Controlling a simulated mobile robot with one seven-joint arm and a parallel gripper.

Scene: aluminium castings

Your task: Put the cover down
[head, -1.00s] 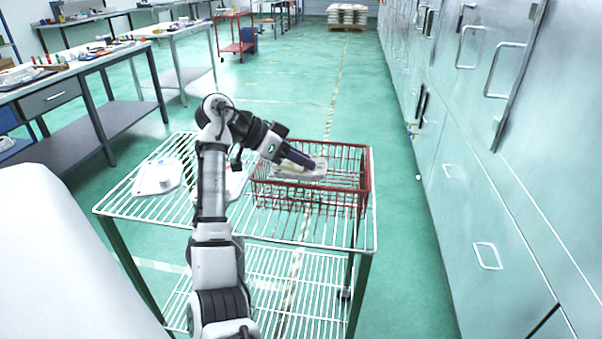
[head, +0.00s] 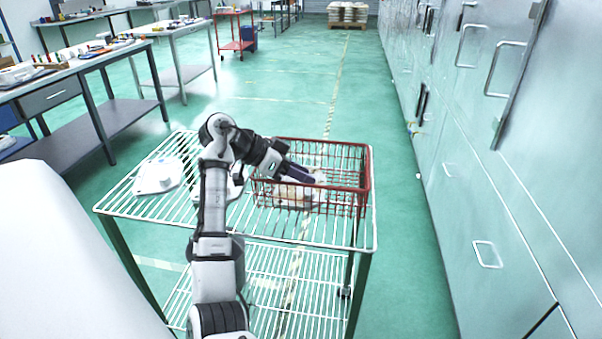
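The cover (head: 293,197) looks like a pale, light-grey casting. It is inside the red wire basket (head: 368,178), in its left half, partly behind the basket's front wires. My gripper (head: 308,178) reaches over the basket's left side and points down to the right, right at the cover. The dark gripper body hides part of the cover. The fingertips are too small and covered to show whether they grip it. Whether the cover rests on the basket floor cannot be told.
The basket stands on the right of a white wire-shelf cart (head: 120,208). A white casting (head: 157,176) lies on the cart's left, and another pale part (head: 236,186) is partly behind my arm. Metal cabinets (head: 490,170) line the right; a workbench (head: 75,75) stands left.

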